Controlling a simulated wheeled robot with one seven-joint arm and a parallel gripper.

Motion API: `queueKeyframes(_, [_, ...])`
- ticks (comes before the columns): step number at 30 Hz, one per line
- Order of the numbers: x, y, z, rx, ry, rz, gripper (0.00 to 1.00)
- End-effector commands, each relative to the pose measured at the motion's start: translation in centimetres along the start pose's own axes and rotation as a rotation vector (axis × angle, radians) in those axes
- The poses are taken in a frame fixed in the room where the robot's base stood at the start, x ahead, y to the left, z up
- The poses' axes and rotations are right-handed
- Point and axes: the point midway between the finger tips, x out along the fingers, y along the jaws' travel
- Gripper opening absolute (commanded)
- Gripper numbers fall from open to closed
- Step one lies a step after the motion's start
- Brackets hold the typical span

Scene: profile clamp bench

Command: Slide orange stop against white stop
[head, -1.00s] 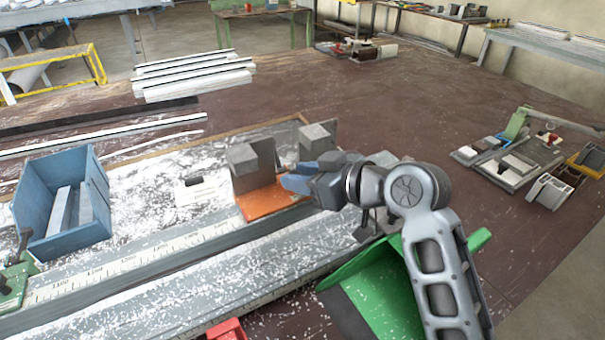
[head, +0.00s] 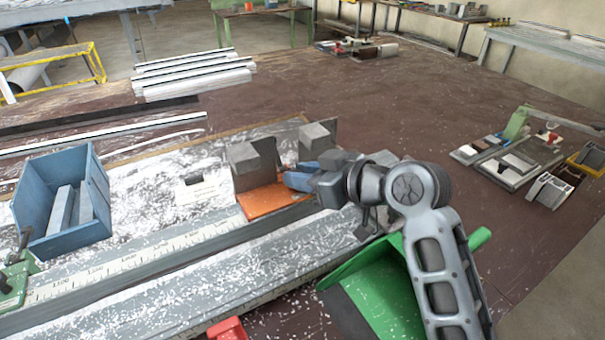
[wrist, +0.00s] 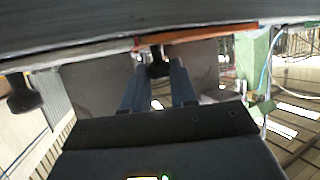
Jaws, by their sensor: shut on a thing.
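The orange stop (head: 270,203) has a flat orange plate with a grey block standing on it. It sits at the far side of the scaled rail, right of the middle. The white stop (head: 197,190) is a low white piece with a dark top, left of the orange stop, with a gap between them. My gripper (head: 292,181) reaches in from the right at the orange stop. In the wrist view its two blue fingers close around a dark knob (wrist: 158,66) below the orange plate edge (wrist: 215,38). The exact contact is partly hidden.
A blue open bin (head: 62,235) with grey bars stands left of the white stop. Another grey block (head: 316,142) stands behind the fingers. White shavings cover the bed. A green scoop (head: 385,290) lies in front, under my arm. A red piece (head: 228,330) is at the front edge.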

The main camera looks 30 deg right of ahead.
Motion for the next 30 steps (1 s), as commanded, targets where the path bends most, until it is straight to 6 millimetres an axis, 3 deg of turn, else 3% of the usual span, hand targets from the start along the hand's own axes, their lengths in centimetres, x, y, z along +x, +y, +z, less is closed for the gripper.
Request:
queueKeyframes(6, [-0.1, 0.2, 0.1, 0.001, -0.002, 0.003, 0.00])
queueKeyframes(7, [-0.1, 0.2, 0.1, 0.001, -0.002, 0.003, 0.29])
queueKeyframes(9, [-0.1, 0.2, 0.1, 0.001, -0.001, 0.003, 0.35])
queueKeyframes(19, [-0.7, 0.2, 0.1, 0.001, 0.000, 0.004, 0.35])
queueKeyframes(30, [-6.2, 0.2, 0.1, 0.001, -0.001, 0.005, 0.35])
